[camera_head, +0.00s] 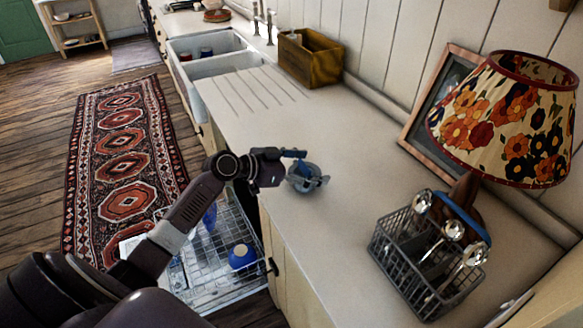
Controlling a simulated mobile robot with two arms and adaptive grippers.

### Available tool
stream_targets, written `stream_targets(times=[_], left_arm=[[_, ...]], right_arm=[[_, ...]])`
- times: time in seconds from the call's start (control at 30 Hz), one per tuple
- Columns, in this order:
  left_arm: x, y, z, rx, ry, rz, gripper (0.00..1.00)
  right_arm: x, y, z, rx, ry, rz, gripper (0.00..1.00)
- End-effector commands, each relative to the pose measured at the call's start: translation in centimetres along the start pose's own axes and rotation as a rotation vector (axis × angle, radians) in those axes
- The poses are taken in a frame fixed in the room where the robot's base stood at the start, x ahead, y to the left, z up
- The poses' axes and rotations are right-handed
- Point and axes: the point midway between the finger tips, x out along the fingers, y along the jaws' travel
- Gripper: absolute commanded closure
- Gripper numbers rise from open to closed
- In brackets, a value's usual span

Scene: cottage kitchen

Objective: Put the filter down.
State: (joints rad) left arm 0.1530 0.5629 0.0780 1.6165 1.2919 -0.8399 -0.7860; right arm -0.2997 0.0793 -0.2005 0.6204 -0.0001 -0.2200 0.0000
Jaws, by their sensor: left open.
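The filter (304,188), a small round grey-blue piece, is on the pale countertop (345,215) near its front edge. My left gripper (306,168) reaches over it from the left with its fingers apart. The fingers overlap the filter in this view and hide part of it. I cannot tell whether they touch it. My right gripper is not in view.
A wire cutlery basket (405,255) with several spoons stands on the counter at right, by a floral lamp (505,115). A wooden box (310,62) and a white sink (215,65) lie farther back. Below is an open dishwasher rack (215,275) with blue dishes.

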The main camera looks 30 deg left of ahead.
Motion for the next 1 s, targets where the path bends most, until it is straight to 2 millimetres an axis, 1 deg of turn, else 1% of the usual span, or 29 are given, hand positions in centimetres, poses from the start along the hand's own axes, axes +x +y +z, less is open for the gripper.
stream_targets(times=[0.03, 0.2, 0.3, 0.4, 0.5, 0.6, 1.0], left_arm=[[-1.2, -0.1, 0.5, 0.002, -0.003, -0.002, 0.22], [-4.9, 0.0, 0.4, 0.003, -0.003, -0.001, 0.22], [-6.5, 0.0, 0.4, 0.0, -0.003, 0.0, 0.22], [-7.7, 0.0, 0.2, 0.0, -0.001, 0.0, 0.22], [-8.4, 0.0, 0.1, 0.0, -0.001, 0.0, 0.22], [-8.7, 0.0, 0.0, 0.0, 0.0, 0.001, 0.22], [-8.7, 0.0, 0.0, -0.001, 0.0, 0.001, 0.22]], right_arm=[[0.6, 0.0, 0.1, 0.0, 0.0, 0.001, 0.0], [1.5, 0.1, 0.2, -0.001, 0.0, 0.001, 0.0], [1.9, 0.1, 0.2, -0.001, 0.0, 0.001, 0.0], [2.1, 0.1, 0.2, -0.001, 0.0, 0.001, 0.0], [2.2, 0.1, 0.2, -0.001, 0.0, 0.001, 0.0], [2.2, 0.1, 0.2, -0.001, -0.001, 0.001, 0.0], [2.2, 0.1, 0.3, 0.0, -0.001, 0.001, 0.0]])
